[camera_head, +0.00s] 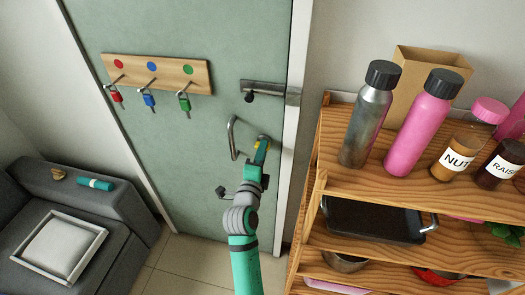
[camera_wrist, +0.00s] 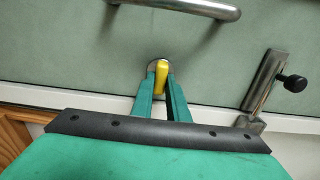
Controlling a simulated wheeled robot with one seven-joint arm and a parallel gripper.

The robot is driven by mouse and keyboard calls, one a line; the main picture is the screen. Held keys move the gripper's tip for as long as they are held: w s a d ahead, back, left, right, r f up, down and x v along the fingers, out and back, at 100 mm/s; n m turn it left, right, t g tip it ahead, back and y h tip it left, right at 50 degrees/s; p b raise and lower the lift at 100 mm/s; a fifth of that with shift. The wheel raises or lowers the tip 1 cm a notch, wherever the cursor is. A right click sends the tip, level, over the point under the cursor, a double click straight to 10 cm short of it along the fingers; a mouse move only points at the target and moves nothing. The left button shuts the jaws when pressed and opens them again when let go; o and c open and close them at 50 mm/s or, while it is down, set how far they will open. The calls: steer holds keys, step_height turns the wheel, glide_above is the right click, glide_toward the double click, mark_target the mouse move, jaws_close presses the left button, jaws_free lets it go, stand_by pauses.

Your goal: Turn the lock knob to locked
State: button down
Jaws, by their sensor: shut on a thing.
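The lock knob (camera_wrist: 161,75) is a yellow piece on a round metal plate on the green door (camera_head: 205,150). In the wrist view it stands between the two green fingers of my gripper (camera_wrist: 162,95), which are shut on it. In the head view my gripper (camera_head: 261,152) is at the door's right side, just right of the door handle, and hides most of the knob. The knob looks lengthwise, near upright in the wrist view with a slight tilt. I cannot tell from these frames whether it is locked.
A metal door handle (camera_head: 233,138) is close left of my gripper. A slide bolt (camera_head: 262,88) with a black knob is above. A wooden key rack (camera_head: 155,73) hangs on the door. A wooden shelf (camera_head: 400,190) with bottles stands close on the right. A grey sofa (camera_head: 120,215) is at left.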

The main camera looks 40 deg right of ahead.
steer(key=shift+s+d, duration=0.1)
steer(key=c, duration=1.7)
jaws_free()
steer(key=v, duration=1.1)
